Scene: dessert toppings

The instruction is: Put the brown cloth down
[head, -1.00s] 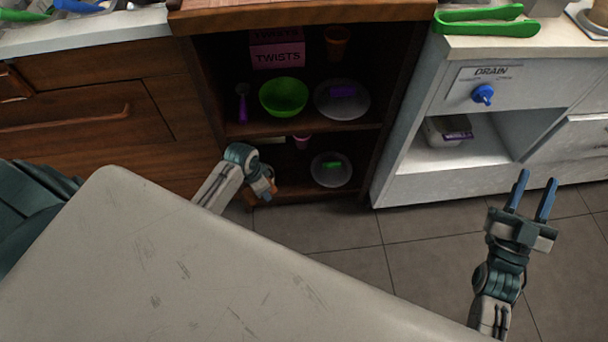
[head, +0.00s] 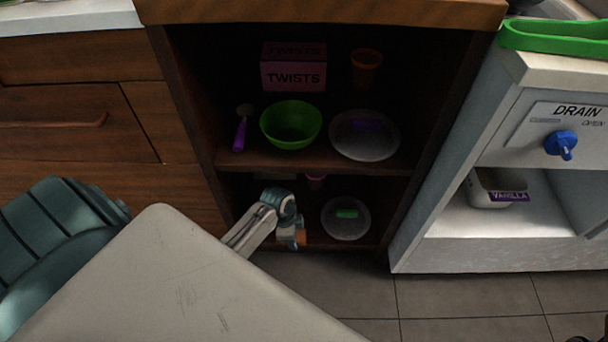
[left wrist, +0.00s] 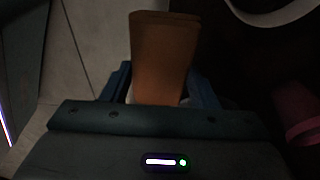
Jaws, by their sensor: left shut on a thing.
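My left gripper (left wrist: 160,95) is shut on the brown cloth (left wrist: 162,55), which stands out flat between the two blue fingers in the left wrist view. In the head view the left gripper (head: 297,238) is at the front of the lower shelf of the dark wooden cabinet, left of the lower plate. Only a small orange-brown bit of the cloth shows there. Whether the cloth touches the shelf or the floor cannot be told. My right gripper is not in view.
The lower shelf holds a plate (head: 333,223) with a green item and a pink cup (head: 315,182). The upper shelf (head: 240,160) holds a green bowl (head: 291,124), a purple-handled scoop (head: 240,132), a plate (head: 350,150), a pink TWISTS box (head: 293,75) and an orange cup (head: 366,72).

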